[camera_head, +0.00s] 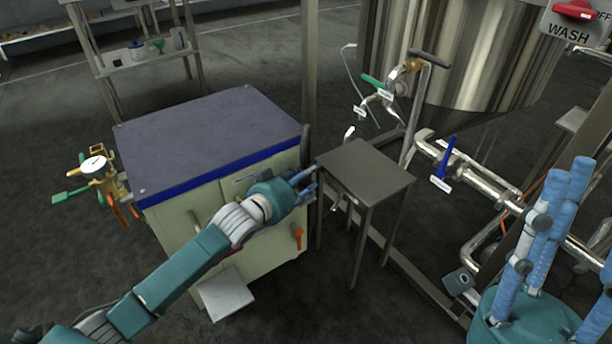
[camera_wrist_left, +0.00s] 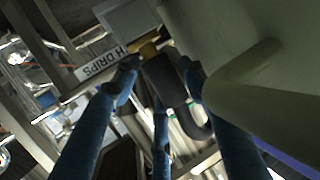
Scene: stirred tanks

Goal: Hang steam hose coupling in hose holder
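My left gripper (camera_head: 311,184) reaches past the right side of the pale cabinet, near a small steel table. In the left wrist view its blue fingers (camera_wrist_left: 158,75) are spread on both sides of a dark hose section (camera_wrist_left: 166,82). A brass-coloured part (camera_wrist_left: 148,48) shows at the hose's upper end and seems to be the coupling. The hose bends in a loop behind the right finger; whether the fingers touch it I cannot tell. I cannot clearly make out the hose holder. My right gripper (camera_head: 568,167) is open and empty, its fingers pointing up at lower right.
The cabinet (camera_head: 205,140) with a dark top stands left of the steel table (camera_head: 366,172). A sign reading "H DRIPS" (camera_wrist_left: 102,63) is near the fingers. Behind the table are a steel tank (camera_head: 470,55) and pipes with a blue-handled valve (camera_head: 447,158). Open floor lies in front.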

